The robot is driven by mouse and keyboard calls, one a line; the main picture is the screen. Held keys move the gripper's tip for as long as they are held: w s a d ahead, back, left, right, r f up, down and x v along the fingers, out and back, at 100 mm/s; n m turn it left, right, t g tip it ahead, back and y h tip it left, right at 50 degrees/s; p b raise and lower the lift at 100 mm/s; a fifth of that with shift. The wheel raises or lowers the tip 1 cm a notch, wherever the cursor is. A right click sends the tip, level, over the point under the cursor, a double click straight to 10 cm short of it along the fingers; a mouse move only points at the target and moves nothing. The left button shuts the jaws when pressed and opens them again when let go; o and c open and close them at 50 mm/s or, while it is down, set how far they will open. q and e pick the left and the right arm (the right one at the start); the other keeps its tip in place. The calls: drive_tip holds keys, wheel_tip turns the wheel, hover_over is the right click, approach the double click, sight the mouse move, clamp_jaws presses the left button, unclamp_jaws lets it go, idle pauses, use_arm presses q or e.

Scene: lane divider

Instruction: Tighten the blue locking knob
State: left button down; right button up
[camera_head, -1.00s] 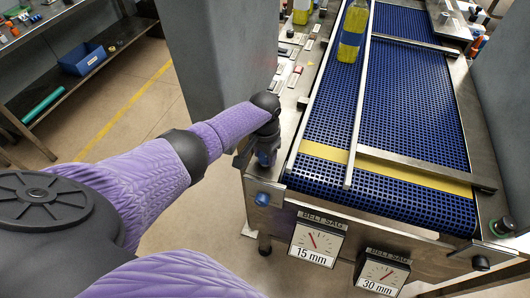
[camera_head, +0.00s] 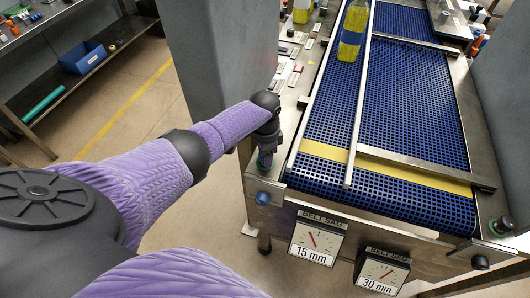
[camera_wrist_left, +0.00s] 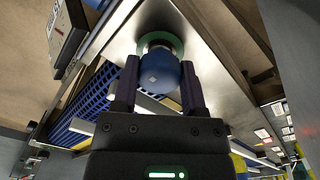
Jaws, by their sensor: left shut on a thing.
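A round blue knob (camera_wrist_left: 160,74) sits on a steel plate in the left wrist view, with a green ring (camera_wrist_left: 177,42) at its base. My left gripper (camera_head: 265,158) is at the near left corner of the conveyor frame. In the left wrist view its two dark fingers (camera_wrist_left: 158,84) are closed on either side of the blue knob. In the head view my wrist mostly hides the held knob. My right gripper is not in view.
The blue conveyor belt (camera_head: 410,95) lies right of my gripper, with a steel lane rail (camera_head: 358,120) and a yellow bottle (camera_head: 352,32). Belt sag gauges marked 15 mm (camera_head: 316,240) and 30 mm (camera_head: 381,272) hang in front. A grey pillar (camera_head: 215,60) stands close to my forearm.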

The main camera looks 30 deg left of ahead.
use_arm(q)
drive_tip(key=shift+w+r, duration=0.15)
drive_tip(key=shift+r, duration=0.05)
drive_tip(key=c, duration=0.5)
unclamp_jaws()
drive_tip(key=shift+o, duration=1.8)
drive_tip(key=shift+f, duration=0.1)
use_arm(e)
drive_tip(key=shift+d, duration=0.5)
use_arm(q)
wheel_tip(320, 180, up, 9)
drive_tip(key=p, duration=0.3)
drive_tip(key=shift+r, duration=0.5)
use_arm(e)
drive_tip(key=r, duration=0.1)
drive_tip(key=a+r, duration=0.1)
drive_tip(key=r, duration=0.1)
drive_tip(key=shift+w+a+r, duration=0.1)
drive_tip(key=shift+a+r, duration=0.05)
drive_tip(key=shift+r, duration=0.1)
